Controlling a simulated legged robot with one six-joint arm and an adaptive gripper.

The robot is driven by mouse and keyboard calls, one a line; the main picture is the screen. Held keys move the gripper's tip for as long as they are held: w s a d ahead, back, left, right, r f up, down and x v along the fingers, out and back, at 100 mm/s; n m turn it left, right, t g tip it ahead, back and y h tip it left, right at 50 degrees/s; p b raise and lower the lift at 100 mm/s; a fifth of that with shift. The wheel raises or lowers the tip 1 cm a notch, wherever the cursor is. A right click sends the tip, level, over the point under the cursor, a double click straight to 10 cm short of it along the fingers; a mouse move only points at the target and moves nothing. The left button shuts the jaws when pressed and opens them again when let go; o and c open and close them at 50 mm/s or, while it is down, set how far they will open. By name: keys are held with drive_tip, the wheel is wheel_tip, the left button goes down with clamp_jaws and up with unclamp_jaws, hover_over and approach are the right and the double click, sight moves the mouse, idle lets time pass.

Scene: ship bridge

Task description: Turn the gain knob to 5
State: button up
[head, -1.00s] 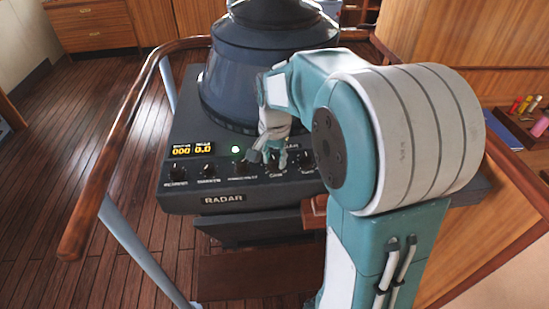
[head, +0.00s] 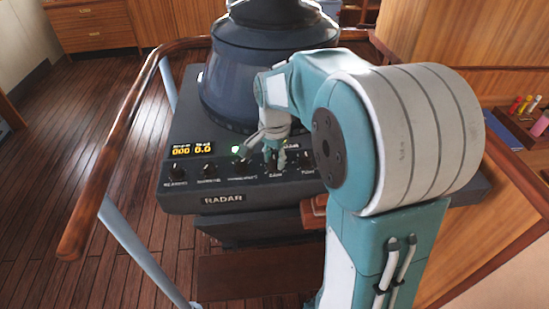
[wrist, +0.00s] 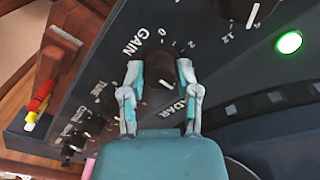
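The black gain knob (wrist: 160,68) stands on the dark radar panel, beside the white word GAIN and the marks 0, 1 and 2. Its white pointer line is at the lower right of the knob in the wrist view. The marks there are hidden, so I cannot read the setting. My gripper (wrist: 159,70) has one finger on each side of the knob, with what look like narrow gaps. In the head view my gripper (head: 275,155) is at the panel front, above the gain label, and hides most of the knob.
The radar console (head: 180,198) carries several other knobs, a yellow display (head: 190,150) and a lit green lamp (wrist: 289,42). A knob (wrist: 245,10) is at the top of the wrist view. A wooden handrail (head: 100,170) curves around the left. Coloured items (head: 522,105) lie at far right.

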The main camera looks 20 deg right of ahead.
sight(273, 159)
drive_tip(key=o, duration=0.4)
drive_tip(key=shift+a+f, duration=0.1)
drive_tip(key=shift+f, duration=0.05)
wheel_tip(273, 159, up, 12)
drive_tip(key=shift+w, duration=0.1)
drive_tip(key=shift+a, duration=0.1)
idle(0.5)
drive_tip(key=s+a+f+n+t, duration=0.1)
drive_tip(key=s+a+n+t, duration=0.1)
drive_tip(key=s+n, duration=0.2)
drive_tip(key=s+a+f+n+t, duration=0.1)
drive_tip(key=s+a+n, duration=0.2)
drive_tip(key=s, duration=0.5)
drive_tip(key=s+a+f+n+t, duration=0.1)
drive_tip(key=s+a+n+t, duration=0.1)
drive_tip(key=s+n, duration=0.3)
drive_tip(key=shift+s+a+f+n+t, duration=0.1)
drive_tip(key=shift+s+n+t, duration=0.05)
drive_tip(key=shift+s, duration=0.25)
drive_tip(key=shift+s+a+n+t, duration=0.1)
drive_tip(key=shift+s+n+t, duration=0.05)
drive_tip(key=shift+s, duration=0.25)
